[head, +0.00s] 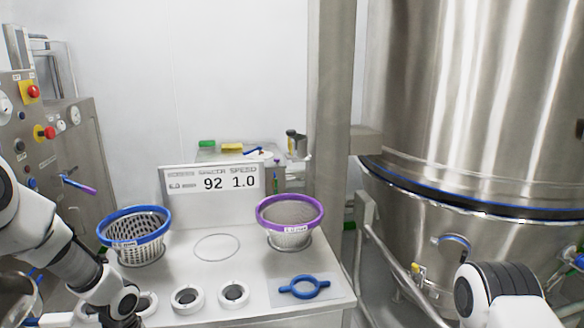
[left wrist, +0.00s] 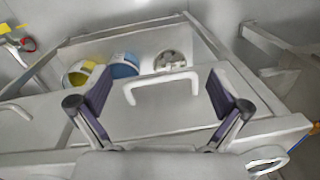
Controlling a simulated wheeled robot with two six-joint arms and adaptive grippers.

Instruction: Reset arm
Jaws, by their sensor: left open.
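My left arm (head: 75,270) comes in at the left of the head view, and its gripper is not visible there. In the left wrist view my left gripper (left wrist: 158,88) is open, with its two purple-padded fingers wide apart and nothing held. A white bar handle (left wrist: 160,82) shows beyond and between the fingers; I cannot tell how far off it is. My right arm (head: 497,292) shows at the lower right of the head view. Its gripper is out of view.
The bench (head: 215,282) carries a blue-rimmed basket (head: 137,240), a purple-rimmed basket (head: 290,218), white rings, a blue two-handled ring (head: 304,287) and a display (head: 212,182). A large steel vessel (head: 470,110) stands right, a control panel (head: 45,130) left. An open-topped box (left wrist: 205,45) holds several containers.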

